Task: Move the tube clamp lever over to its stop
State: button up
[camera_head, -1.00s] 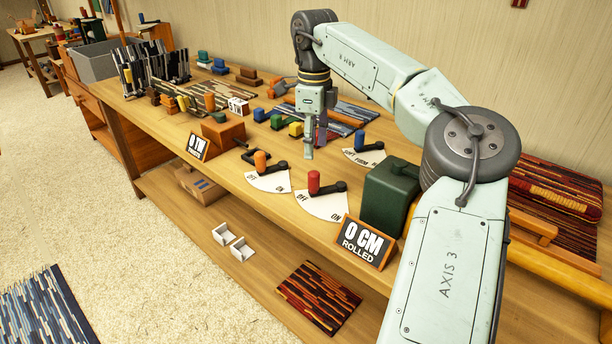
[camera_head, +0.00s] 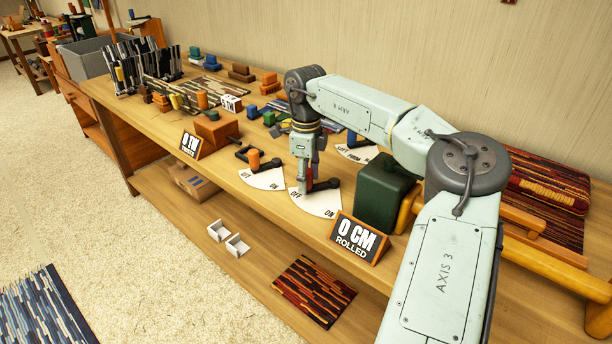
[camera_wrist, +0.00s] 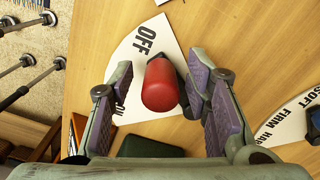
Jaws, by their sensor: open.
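A lever with a red knob (camera_wrist: 160,85) stands over a white fan-shaped OFF/ON plate (camera_head: 318,204) on the bench. Its dark arm (camera_head: 326,184) points right, toward the ON side, in the head view. No label names it the tube clamp lever. My gripper (camera_wrist: 160,66) is open and points down over this lever. In the wrist view the knob lies between the two fingers, with a gap at the left finger; contact at the right finger cannot be told. In the head view my gripper (camera_head: 305,186) mostly hides the knob.
An orange-knobbed lever (camera_head: 254,160) on its own plate stands left; a blue-knobbed SOFT/FIRM/HARD lever (camera_wrist: 317,132) stands right. A dark green box (camera_head: 383,183) and a "0 CM ROLLED" sign (camera_head: 357,240) are close by. Strips and blocks fill the bench behind.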

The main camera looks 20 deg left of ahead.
jog(key=shift+c, duration=0.4)
grip_shut()
dwell(0.4)
